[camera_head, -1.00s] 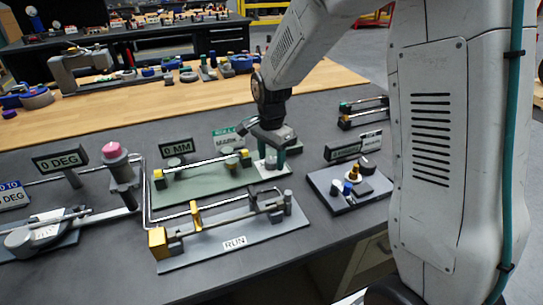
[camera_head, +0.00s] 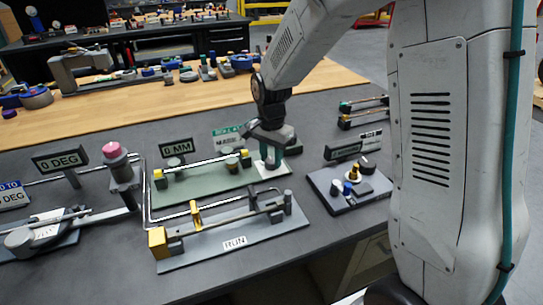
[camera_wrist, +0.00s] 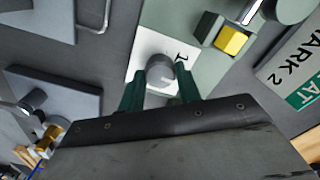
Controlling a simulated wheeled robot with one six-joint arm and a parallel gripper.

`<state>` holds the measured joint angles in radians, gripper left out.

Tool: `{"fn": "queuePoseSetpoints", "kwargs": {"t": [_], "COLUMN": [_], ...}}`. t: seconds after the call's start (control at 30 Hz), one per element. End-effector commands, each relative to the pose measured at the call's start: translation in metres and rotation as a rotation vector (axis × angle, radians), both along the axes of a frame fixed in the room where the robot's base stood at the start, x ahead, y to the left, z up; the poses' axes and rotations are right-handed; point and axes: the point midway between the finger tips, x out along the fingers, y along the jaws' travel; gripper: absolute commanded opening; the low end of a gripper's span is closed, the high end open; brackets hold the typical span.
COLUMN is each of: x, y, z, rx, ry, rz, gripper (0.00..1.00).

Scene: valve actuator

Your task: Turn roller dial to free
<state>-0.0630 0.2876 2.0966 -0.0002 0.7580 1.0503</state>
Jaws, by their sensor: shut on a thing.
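The dial (camera_wrist: 161,68) is a small grey round knob on a white plate (camera_wrist: 147,45), with a "1" printed at the plate's upper right. My gripper (camera_wrist: 160,75) is shut on the dial, one green finger on each side of it. In the head view my gripper (camera_head: 270,162) points down at the white plate (camera_head: 272,172) at the right end of the green board. There the fingers hide the dial. Its pointer setting is not clear.
The green board (camera_head: 205,184) carries a rod and yellow-topped blocks (camera_head: 245,154) close to my gripper. The RUN fixture (camera_head: 235,241) lies in front. A dark knob box (camera_head: 350,200) stands to the right. Display signs (camera_head: 177,147) stand behind.

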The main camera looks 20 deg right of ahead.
Motion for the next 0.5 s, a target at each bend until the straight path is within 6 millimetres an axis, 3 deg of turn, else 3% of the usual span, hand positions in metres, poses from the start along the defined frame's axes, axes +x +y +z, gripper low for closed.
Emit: {"fn": "queuePoseSetpoints", "kwargs": {"t": [0.5], "x": [0.0002], "y": [-0.0003], "z": [0.0007], "rx": [0.000], "ry": [-0.001], "rz": [0.478], "gripper": [0.11]}}
